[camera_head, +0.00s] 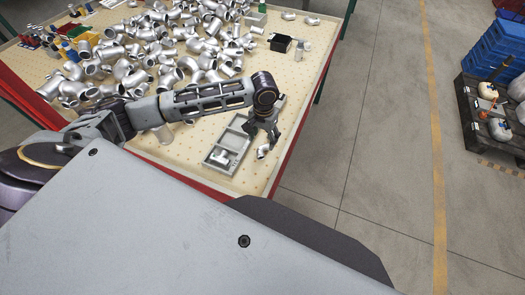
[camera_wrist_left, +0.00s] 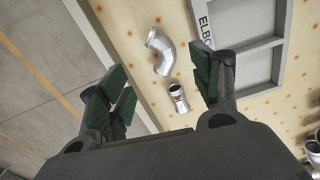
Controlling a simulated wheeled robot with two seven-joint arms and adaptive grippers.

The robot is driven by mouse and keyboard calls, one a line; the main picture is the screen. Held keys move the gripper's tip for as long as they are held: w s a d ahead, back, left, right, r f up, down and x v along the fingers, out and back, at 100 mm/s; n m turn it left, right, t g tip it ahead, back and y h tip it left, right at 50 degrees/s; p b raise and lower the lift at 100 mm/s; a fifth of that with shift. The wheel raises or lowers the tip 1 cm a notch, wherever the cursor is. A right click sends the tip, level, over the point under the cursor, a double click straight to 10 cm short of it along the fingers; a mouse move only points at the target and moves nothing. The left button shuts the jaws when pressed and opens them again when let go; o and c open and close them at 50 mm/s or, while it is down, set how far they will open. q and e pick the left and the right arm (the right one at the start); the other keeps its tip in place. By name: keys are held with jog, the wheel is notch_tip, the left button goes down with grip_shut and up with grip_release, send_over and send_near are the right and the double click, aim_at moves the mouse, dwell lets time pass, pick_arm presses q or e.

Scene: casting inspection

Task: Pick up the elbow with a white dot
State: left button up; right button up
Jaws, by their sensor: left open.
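My left gripper (camera_head: 262,136) is open and empty, above the table's right edge beside the grey tray. In the left wrist view its two green-padded fingers (camera_wrist_left: 160,84) are spread apart. A silver elbow (camera_wrist_left: 160,51) lies on the perforated tabletop beyond the fingertips, next to the tray. A shorter silver fitting (camera_wrist_left: 178,97) with a small reddish mark lies between the fingers as seen from the wrist. A silver fitting (camera_head: 263,151) shows just below the gripper in the head view. I cannot make out a white dot on any of them. My right gripper is not in view.
The grey divided tray (camera_head: 211,159) stands left of the gripper; its label, partly cut off, reads "ELBO" in the wrist view. Many silver fittings (camera_head: 130,70) are heaped at the table's back left. A black box (camera_head: 280,43) stands farther back. Open floor lies to the right.

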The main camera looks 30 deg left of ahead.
aim_at(263, 149)
pick_arm(q)
jog(key=shift+f, duration=1.3)
jog(key=shift+a+f, duration=0.2)
jog(key=shift+f, duration=2.4)
jog(key=c, duration=1.2)
